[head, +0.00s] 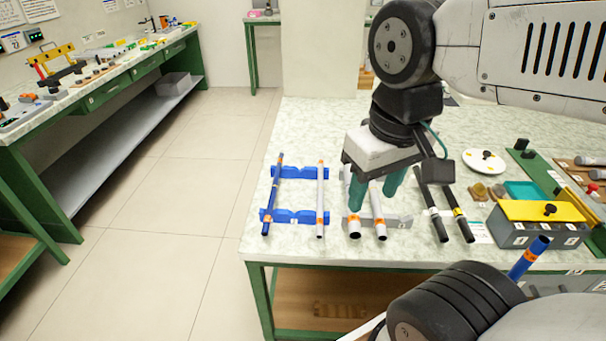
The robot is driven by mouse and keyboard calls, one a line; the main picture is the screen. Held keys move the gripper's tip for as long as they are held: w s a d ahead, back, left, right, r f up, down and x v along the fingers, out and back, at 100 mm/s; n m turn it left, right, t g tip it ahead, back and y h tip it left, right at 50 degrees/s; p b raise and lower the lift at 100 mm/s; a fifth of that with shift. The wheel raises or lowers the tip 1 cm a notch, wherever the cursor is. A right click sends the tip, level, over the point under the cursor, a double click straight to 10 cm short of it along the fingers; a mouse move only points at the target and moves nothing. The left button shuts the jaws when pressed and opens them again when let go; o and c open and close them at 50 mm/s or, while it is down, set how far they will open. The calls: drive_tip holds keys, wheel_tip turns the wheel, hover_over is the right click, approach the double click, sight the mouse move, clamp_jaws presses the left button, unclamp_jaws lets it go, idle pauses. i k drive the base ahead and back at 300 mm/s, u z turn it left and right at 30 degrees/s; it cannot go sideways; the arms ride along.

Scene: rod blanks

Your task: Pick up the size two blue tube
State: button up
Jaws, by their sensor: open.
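A thin blue tube (273,193) with small orange bands lies across the left side of two blue notched holders (293,215) on the near table. A second blue tube (537,247) with an orange band stands tilted at the lower right, in front of the table edge; its lower end is hidden behind my own body. I cannot read a size on either tube. My gripper (376,188), with teal fingers, is open and points down over the grey tubes, to the right of the blue holders. The gap between its fingers looks empty, though the fingertips partly hide the tubes there.
A white tube (320,200) with orange bands lies beside the left blue tube. Grey tubes (378,217) lie on a grey holder, with black tubes (433,207) further right. A grey box (520,235) with a yellow lid stands at the right. The floor left of the table is clear.

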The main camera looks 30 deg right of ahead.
sight(270, 206)
drive_tip(key=k, duration=0.95)
drive_tip(key=u, duration=0.95)
drive_tip(key=i, duration=1.35)
drive_tip(key=z, duration=0.35)
